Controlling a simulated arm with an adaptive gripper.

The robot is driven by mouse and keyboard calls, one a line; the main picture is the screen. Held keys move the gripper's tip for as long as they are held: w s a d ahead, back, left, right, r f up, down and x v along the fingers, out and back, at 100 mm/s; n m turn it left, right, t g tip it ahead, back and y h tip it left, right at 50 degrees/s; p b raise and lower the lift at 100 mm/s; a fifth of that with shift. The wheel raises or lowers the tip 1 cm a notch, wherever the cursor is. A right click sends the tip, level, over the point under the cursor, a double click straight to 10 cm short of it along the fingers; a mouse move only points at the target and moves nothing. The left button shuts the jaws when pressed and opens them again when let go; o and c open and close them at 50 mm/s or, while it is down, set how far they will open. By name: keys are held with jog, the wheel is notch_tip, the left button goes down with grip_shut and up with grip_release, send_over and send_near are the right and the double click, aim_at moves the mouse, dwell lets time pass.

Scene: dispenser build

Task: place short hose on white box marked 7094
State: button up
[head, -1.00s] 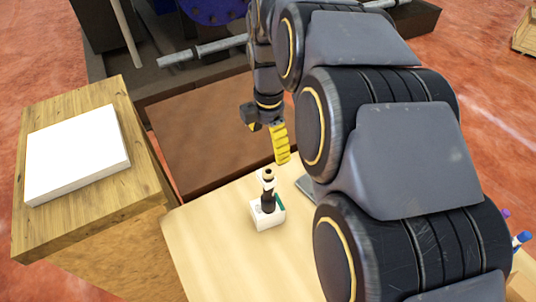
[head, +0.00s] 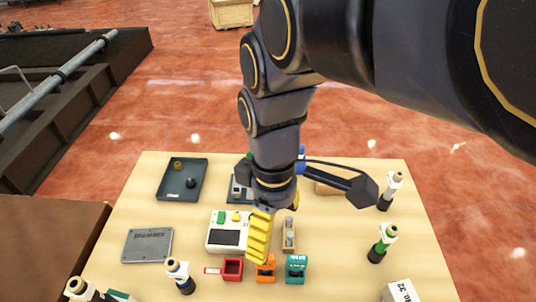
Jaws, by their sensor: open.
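My gripper (head: 261,240) points down over the middle of the table, with one ribbed yellow finger showing clearly. It is open and I see nothing held in it. The finger hides part of the tabletop and the edge of an orange block. I cannot pick out a short hose with certainty. Several small upright pieces with white collars and dark bases stand about, one at the right (head: 383,243) and one at the front left (head: 180,275). I cannot read 7094 on anything. A white box (head: 400,291) at the front right edge reads No. 32.
A dark tray (head: 182,180) holding small round parts lies at the back left.

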jog(key=s+d+f+m, duration=0.2)
jog(key=s+d+m, duration=0.8)
jog(key=m, duration=0.2)
jog(key=shift+s+f+m+g, duration=0.2)
jog(key=shift+f+m+g, duration=0.1)
jog(key=shift+f+m, duration=0.1)
